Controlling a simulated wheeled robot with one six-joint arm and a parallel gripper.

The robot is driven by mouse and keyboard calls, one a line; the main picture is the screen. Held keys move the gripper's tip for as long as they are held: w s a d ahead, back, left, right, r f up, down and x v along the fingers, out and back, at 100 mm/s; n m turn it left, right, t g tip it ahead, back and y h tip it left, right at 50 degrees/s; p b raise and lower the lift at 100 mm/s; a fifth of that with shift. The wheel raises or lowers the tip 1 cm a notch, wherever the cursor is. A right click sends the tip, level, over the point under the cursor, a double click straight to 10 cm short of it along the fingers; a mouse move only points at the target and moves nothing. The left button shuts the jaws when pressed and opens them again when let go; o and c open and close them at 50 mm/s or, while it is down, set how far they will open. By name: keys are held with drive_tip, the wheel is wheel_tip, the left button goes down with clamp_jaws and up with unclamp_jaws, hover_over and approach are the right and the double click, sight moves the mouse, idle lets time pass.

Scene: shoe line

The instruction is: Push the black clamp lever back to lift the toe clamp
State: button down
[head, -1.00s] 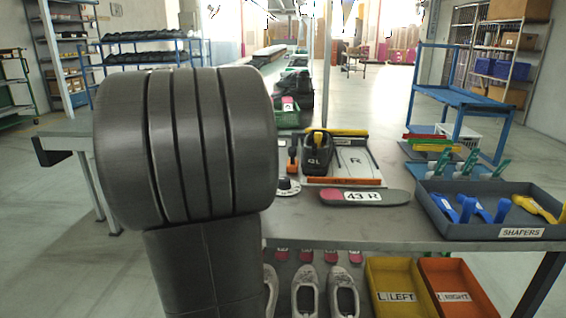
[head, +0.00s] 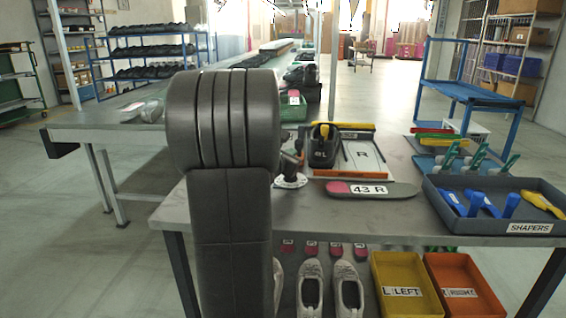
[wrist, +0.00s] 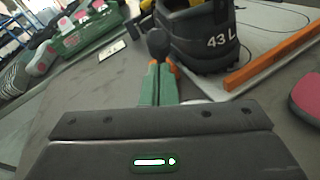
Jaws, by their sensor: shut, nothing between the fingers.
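In the wrist view my gripper (wrist: 154,68) has its green fingers together, with nothing between them. The black ball knob of the clamp lever (wrist: 157,42) stands just beyond the fingertips. It overlaps them in the picture, so I cannot tell whether they touch. Part of an orange piece (wrist: 176,68) shows beside the fingers. The black shoe marked 43 L (wrist: 205,38) stands right behind the knob, and it also shows in the head view (head: 322,150). The toe clamp is not clear in either view. In the head view my arm hides much of this area.
A board marked R (head: 362,155) lies right of the shoe. A sole marked 43 R (head: 370,190) lies in front of it. A grey shapers tray (head: 470,222) fills the bench's right end. A green crate (wrist: 88,32) stands at upper left in the wrist view.

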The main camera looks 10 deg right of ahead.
drive_tip(key=shift+w+d+r, duration=0.15)
drive_tip(key=shift+w+d, duration=0.05)
drive_tip(key=shift+r+p, duration=0.2)
drive_tip(key=shift+p, duration=0.3)
